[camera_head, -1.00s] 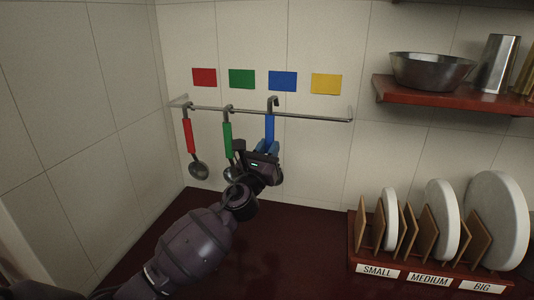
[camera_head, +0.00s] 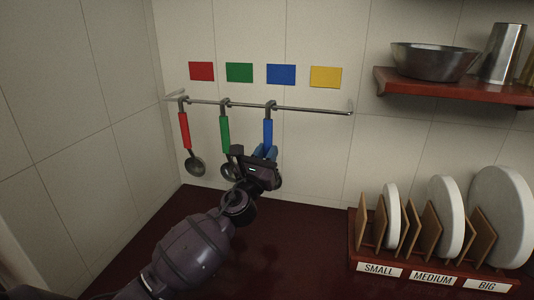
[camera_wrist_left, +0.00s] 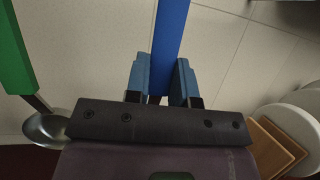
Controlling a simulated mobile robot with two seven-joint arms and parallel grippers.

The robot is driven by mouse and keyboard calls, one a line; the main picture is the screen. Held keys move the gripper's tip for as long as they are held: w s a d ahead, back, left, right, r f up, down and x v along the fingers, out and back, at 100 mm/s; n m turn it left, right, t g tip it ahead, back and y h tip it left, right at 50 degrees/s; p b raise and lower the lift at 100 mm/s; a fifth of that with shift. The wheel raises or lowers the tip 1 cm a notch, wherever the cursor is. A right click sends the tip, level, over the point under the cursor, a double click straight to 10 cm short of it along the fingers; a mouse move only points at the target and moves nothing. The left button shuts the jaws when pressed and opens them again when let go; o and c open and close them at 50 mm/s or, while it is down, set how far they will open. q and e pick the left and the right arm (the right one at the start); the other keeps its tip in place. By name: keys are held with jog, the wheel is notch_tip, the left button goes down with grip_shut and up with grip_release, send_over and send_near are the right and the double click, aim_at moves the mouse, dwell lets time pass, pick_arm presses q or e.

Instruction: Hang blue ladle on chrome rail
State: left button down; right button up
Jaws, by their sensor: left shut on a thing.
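The blue ladle (camera_head: 268,133) hangs upright at the chrome rail (camera_head: 310,110), with its hook at rail height below the blue card. The hook appears to be over the rail, though its exact contact is too small to tell. My left gripper (camera_head: 265,152) is shut on the lower part of the blue handle. In the left wrist view the blue handle (camera_wrist_left: 171,35) runs up between the two blue finger pads (camera_wrist_left: 160,85). The ladle's bowl is mostly hidden behind my gripper. My right gripper is not in view.
A red ladle (camera_head: 184,131) and a green ladle (camera_head: 224,134) hang to the left; the green one is close to my gripper. Red, green, blue and yellow cards are on the wall. A plate rack (camera_head: 433,277) and a shelf (camera_head: 455,90) stand right. The rail's right part is free.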

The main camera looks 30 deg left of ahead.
pick_arm(q)
jog(key=c, duration=0.9)
grip_release()
jog(key=shift+b+v, duration=0.55)
jog(key=shift+v, duration=4.85)
jog(key=shift+r, duration=0.1)
